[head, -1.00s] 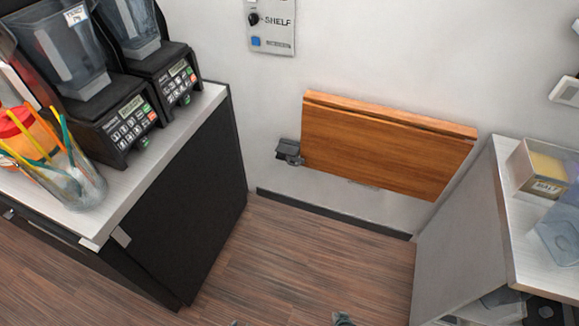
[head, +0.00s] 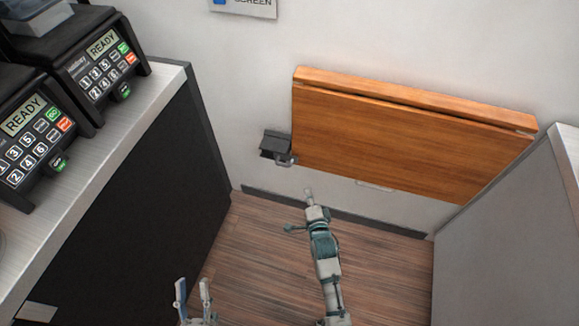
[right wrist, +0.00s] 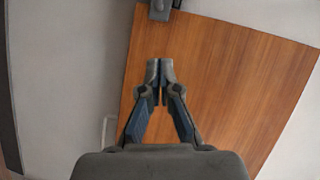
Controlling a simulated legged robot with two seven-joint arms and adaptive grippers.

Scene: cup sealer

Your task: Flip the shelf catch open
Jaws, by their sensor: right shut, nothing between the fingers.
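The wooden fold-down shelf (head: 400,135) hangs folded against the wall in the head view. The dark grey shelf catch (head: 275,145) sits on the wall at the shelf's left edge. In the right wrist view the shelf (right wrist: 215,75) fills the middle, and the catch (right wrist: 160,9) shows at the top edge, partly cut off. My right gripper (head: 309,193) is just below the catch, apart from it. In the right wrist view its fingertips (right wrist: 160,68) are together and empty. My left gripper (head: 193,286) is low in the head view, fingers apart and empty.
A grey cabinet (head: 510,215) stands on the right. A small handle (head: 375,186) shows under the shelf. The wood floor between them is free.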

